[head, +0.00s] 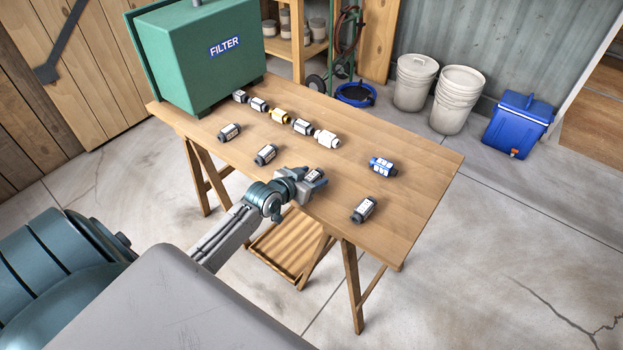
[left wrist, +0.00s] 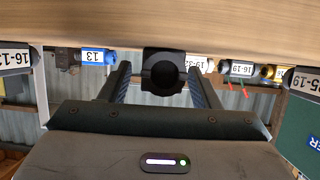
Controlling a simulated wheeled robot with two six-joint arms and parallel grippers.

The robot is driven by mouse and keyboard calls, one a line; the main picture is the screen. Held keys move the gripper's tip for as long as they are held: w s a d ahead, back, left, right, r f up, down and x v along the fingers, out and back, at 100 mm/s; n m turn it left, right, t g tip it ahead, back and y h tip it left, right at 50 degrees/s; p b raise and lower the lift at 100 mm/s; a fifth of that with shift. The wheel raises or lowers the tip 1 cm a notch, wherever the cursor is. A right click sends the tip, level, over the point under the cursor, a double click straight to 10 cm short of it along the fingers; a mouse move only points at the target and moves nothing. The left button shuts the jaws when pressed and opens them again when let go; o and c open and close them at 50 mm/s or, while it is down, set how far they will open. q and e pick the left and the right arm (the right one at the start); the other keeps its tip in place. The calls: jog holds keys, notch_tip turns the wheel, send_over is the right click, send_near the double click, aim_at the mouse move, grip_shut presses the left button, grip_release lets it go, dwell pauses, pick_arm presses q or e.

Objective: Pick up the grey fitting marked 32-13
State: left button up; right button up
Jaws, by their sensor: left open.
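A dark grey fitting with a white label (head: 316,175) lies on the table near its front edge, at my left gripper (head: 305,178). Its marking is too small to read in the head view. In the left wrist view, which is upside down, the dark round end of this fitting (left wrist: 163,72) shows between the two open fingers of my left gripper (left wrist: 160,88). Its label is hidden there, so I cannot confirm 32-13. The fingers stand apart on either side of it, with no clear contact. My right gripper is not in view.
Neighbouring fittings are marked 16-13 (left wrist: 15,58) and 25-19 (left wrist: 302,82). A blue fitting (head: 383,166), a white fitting (head: 327,138) and a yellow fitting (head: 279,115) stand further back on the wooden table (head: 420,165). A green FILTER box (head: 200,60) occupies the left end.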

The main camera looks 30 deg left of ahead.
pick_arm(q)
jog(key=shift+w, duration=0.1)
jog(key=shift+c, duration=0.3)
jog(key=c, duration=1)
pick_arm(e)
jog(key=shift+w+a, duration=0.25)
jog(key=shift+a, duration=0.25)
pick_arm(q)
jog(key=shift+r, duration=0.1)
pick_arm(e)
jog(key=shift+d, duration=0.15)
